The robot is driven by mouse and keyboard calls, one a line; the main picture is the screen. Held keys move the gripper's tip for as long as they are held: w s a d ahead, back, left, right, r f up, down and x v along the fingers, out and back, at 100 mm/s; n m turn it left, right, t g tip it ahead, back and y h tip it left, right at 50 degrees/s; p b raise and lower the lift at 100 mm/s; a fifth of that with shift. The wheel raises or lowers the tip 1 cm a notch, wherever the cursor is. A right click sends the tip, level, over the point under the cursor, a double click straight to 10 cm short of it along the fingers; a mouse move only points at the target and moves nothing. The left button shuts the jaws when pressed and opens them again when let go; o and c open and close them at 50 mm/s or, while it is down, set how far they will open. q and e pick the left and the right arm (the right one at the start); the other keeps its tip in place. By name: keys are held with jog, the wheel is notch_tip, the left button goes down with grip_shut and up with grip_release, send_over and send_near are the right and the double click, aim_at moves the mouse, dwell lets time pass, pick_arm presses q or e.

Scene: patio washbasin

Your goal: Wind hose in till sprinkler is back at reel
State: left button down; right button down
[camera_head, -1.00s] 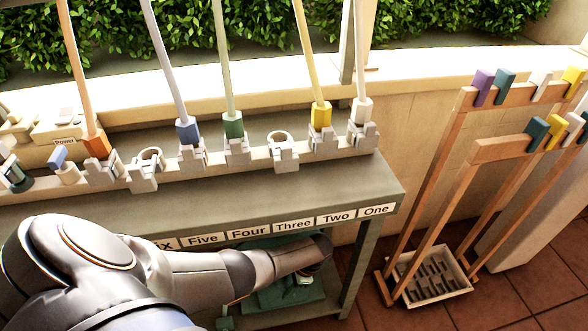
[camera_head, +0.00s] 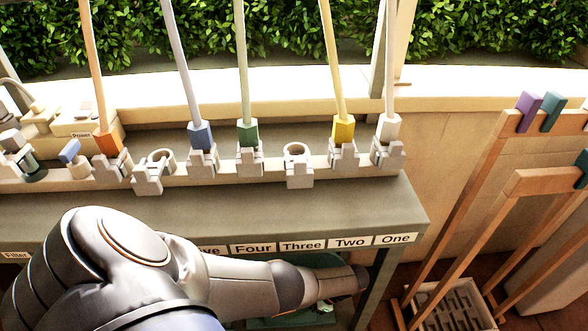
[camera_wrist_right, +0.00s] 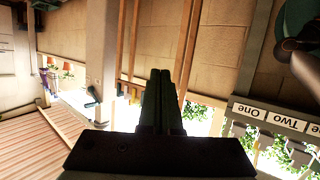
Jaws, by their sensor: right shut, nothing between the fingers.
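No hose, reel or sprinkler can be told apart for certain. A teal piece (camera_head: 326,259) shows under the bench, mostly hidden by a grey arm of mine that comes in from the lower left. That arm reaches right along the bench front, and no fingers show at its end. My right gripper (camera_wrist_right: 163,78) shows in the right wrist view with its dark fingers together and nothing between them. It points towards a pale block wall. A dark rounded thing (camera_wrist_right: 298,48) stands at upper right there, cut off by the edge, and I cannot tell what it is.
The grey-green bench (camera_head: 300,212) carries number labels along its front and clamps along its back, several holding coloured poles. A wooden rack (camera_head: 470,200) with coloured blocks stands at the right, over a tray (camera_head: 456,305). A gap of floor lies between bench and rack.

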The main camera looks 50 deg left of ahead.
pick_arm(q)
jog(key=c, duration=0.6)
grip_release()
jog(key=shift+o, duration=0.2)
pick_arm(e)
jog(key=shift+f, duration=0.1)
